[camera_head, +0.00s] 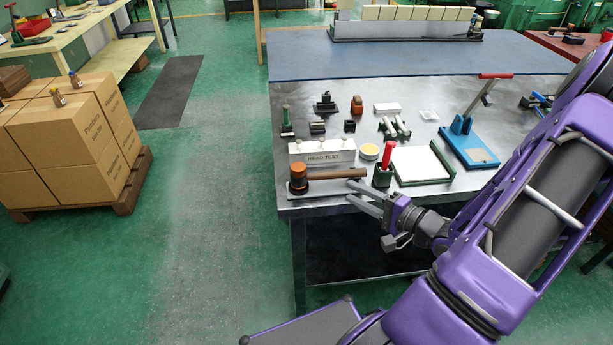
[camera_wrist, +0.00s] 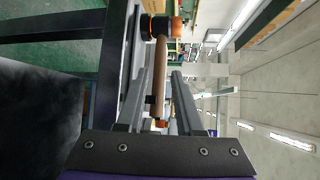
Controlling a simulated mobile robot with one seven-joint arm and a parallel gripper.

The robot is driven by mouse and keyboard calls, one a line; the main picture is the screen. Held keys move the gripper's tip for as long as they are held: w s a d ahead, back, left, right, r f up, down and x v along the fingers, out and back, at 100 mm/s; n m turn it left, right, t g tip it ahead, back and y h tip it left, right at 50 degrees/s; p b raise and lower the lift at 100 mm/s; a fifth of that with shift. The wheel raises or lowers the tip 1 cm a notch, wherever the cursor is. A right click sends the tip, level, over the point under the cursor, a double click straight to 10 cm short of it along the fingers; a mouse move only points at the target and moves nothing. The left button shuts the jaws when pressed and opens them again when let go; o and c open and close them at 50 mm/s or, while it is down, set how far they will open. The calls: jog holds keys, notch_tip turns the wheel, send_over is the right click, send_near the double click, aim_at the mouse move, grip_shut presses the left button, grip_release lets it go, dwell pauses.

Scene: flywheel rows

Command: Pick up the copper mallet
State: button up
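The copper mallet lies on its side at the near edge of the metal bench, with its orange-copper head (camera_head: 298,180) at the left and its brown wooden handle (camera_head: 337,174) pointing right. A low grey rest seems to be under it. My gripper (camera_head: 350,191) is open and empty at the bench's front edge, close to the handle's right end. In the wrist view the handle (camera_wrist: 161,75) shows in the gap between the two grey fingers (camera_wrist: 159,74), with the head (camera_wrist: 160,27) beyond the tips. I see no finger closed on the handle.
A white block with lettering (camera_head: 322,158) stands just behind the mallet. A red-topped green tool (camera_head: 384,166), a white plate with green sides (camera_head: 421,165) and a blue lever press (camera_head: 468,145) stand to the right.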

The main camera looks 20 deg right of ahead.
aim_at(324, 179)
jog(key=b+x, duration=0.1)
jog(key=x, duration=0.9)
jog(key=shift+s, duration=0.1)
jog(key=x, duration=0.5)
jog(key=shift+a+r+b, duration=0.1)
jog(key=shift+a+b, duration=0.05)
jog(key=shift+b, duration=0.25)
grip_shut()
